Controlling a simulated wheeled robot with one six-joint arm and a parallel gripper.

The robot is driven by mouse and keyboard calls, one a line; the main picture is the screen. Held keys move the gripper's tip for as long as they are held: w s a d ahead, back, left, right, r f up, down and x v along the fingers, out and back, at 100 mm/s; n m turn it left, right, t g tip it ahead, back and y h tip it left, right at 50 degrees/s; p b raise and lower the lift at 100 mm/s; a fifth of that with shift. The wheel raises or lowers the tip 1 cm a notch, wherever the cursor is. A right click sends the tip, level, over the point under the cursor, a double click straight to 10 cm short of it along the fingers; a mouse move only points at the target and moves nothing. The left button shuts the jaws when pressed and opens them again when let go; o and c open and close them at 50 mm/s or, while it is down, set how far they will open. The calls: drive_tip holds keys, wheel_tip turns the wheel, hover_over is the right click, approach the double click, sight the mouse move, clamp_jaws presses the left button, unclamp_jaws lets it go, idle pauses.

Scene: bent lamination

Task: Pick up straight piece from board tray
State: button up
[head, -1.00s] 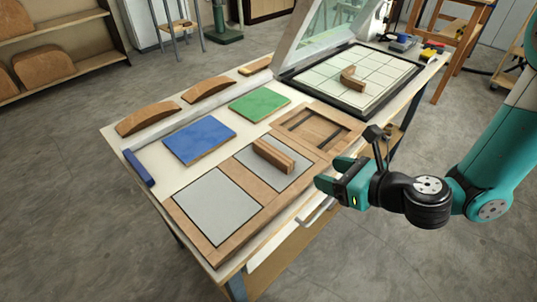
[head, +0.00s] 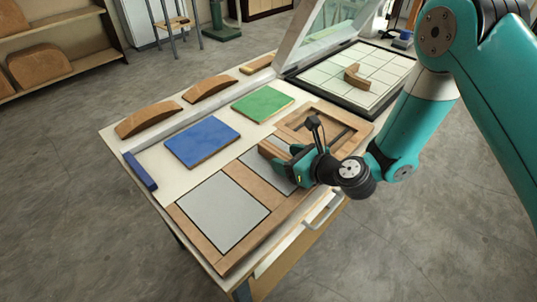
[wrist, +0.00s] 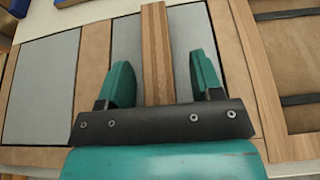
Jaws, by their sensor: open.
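The straight piece (wrist: 155,50) is a striped, layered wooden bar. In the wrist view it runs lengthwise between the two open fingers of my gripper (wrist: 163,82), with a gap on each side. In the head view my gripper (head: 287,162) is low over the board tray (head: 221,245), and its body hides much of the bar (head: 270,150). The bar lies on the right grey panel (wrist: 127,40) of the tray. Whether a finger touches the panel I cannot tell.
The left grey panel (head: 222,210) is bare. A wooden frame with dark strips (head: 322,125) lies to the right. Blue (head: 202,141) and green (head: 262,102) boards lie behind. A curved piece (head: 356,77) rests on the gridded press bed (head: 385,72).

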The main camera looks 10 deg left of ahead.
drive_tip(key=shift+w+f, duration=0.1)
drive_tip(key=shift+w, duration=0.05)
drive_tip(key=shift+a, duration=0.2)
drive_tip(key=shift+c, duration=1.3)
drive_tip(key=c, duration=0.7)
drive_tip(key=shift+c, duration=0.3)
